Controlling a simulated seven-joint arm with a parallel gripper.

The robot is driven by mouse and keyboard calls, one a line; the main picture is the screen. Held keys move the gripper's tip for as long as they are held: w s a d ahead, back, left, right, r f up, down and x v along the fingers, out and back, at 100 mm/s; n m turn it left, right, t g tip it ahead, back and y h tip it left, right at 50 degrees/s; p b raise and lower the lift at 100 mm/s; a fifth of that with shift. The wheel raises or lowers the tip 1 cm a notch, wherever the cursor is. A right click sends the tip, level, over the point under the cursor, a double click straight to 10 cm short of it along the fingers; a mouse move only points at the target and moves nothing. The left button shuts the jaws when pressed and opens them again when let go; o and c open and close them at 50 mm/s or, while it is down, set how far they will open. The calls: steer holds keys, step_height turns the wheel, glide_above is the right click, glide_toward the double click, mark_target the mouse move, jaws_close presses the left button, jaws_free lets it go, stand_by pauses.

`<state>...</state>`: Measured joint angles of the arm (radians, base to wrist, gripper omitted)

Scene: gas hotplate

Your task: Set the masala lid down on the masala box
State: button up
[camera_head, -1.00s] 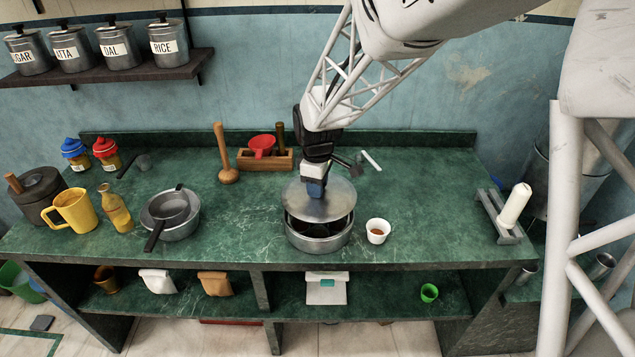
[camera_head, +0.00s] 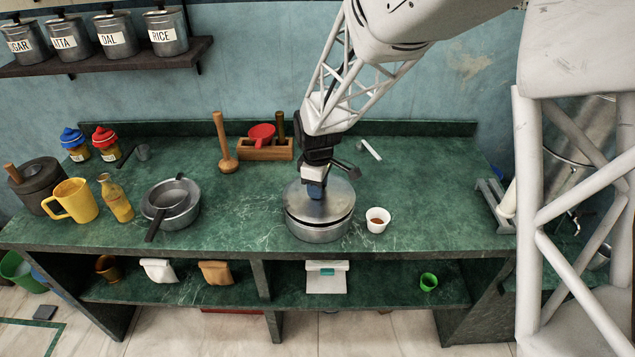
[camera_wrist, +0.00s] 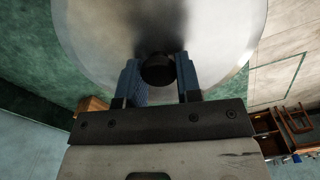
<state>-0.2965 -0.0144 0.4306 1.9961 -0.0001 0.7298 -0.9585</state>
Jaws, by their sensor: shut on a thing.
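The masala lid (camera_head: 333,206) is a round grey metal disc lying over the round metal masala box (camera_head: 318,233) on the green counter. A thin dark gap shows between lid and box at the front, so I cannot tell whether the lid is fully seated. My gripper (camera_head: 316,190) points down over the lid's middle. In the wrist view its two blue fingers (camera_wrist: 159,80) are shut on the lid's dark round knob (camera_wrist: 157,70), with the pale lid (camera_wrist: 95,40) filling the space beyond. The inside of the box is hidden.
A small white cup (camera_head: 377,220) with brown contents stands close to the box's right. A pan with a strainer (camera_head: 172,207) is to the left. A wooden holder (camera_head: 265,152) with a red item stands behind. Counter to the front left of the box is clear.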

steer(key=shift+f, duration=0.65)
stand_by(1.0)
steer(key=o, duration=1)
steer(key=shift+o, duration=0.2)
steer(key=shift+r, duration=0.1)
steer(key=shift+r, duration=2.9)
